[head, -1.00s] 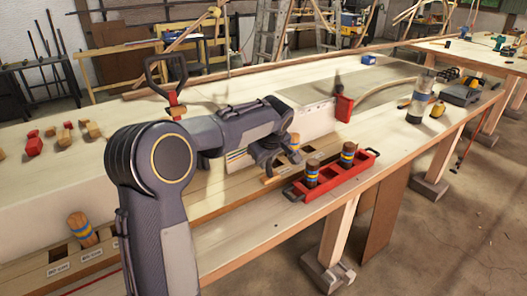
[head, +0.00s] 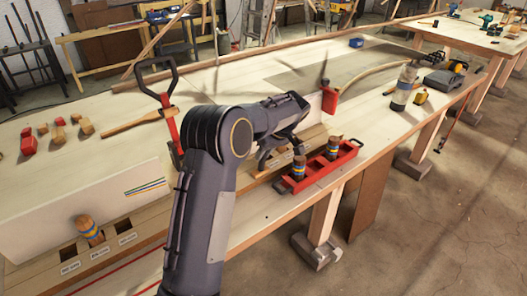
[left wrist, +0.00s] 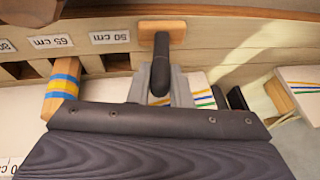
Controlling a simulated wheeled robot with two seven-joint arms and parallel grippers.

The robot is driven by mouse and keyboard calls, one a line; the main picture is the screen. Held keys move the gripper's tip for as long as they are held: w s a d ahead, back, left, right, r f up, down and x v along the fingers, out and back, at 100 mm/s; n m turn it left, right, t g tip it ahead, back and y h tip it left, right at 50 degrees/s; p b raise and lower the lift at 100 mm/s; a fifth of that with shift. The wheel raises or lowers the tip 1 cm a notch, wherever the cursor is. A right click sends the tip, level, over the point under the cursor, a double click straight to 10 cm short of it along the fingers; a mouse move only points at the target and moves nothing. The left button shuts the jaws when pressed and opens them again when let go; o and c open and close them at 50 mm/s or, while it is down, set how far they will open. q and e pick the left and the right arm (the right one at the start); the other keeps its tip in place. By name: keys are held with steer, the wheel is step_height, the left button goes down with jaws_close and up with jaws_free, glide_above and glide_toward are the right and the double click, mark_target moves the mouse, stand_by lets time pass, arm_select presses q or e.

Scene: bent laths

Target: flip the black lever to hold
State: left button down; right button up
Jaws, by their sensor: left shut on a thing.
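The black lever (left wrist: 160,66) shows in the left wrist view, on a small wooden block at the face of the slotted wooden rail, beside the "50 cm" label. My left gripper (left wrist: 162,92) has its grey fingers on either side of the lever's near end and is shut on it. In the head view my left gripper (head: 276,152) is at the rail, left of the red tray, and its own wrist partly covers it. The lever is hidden there. My right gripper is not in view.
A red tray (head: 348,155) with two striped wooden pegs stands at the bench's front edge. Another striped peg (head: 89,231) sits in the rail. A black loop handle on a red upright (head: 168,128) rises behind my arm. A red block (head: 329,101) stands beyond the gripper.

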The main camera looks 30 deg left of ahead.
arm_select(q)
steer(key=c, duration=1.3)
jaws_free()
steer(key=v, duration=0.8)
steer(key=shift+b, duration=0.35)
steer(key=s+d+r+m+t+h, duration=0.1)
steer(key=s+r+m+h, duration=0.15)
steer(key=s, duration=0.75)
steer(key=s+d+r+m+t+h, duration=0.1)
steer(key=s+d+m+t+h, duration=0.2)
steer(key=s, duration=0.6)
steer(key=s+d+f+m+h, duration=0.1)
steer(key=s+d+f+m, duration=0.1)
steer(key=s, duration=0.3)
steer(key=s+d+f+m+t+h, duration=0.1)
steer(key=s+d+f+m, duration=0.1)
steer(key=s, duration=0.3)
steer(key=s+d+f+m+h, duration=0.1)
steer(key=s+d+f+m, duration=0.1)
steer(key=s+d, duration=0.2)
steer(key=shift+s+t, duration=0.4)
steer(key=shift+s, duration=0.7)
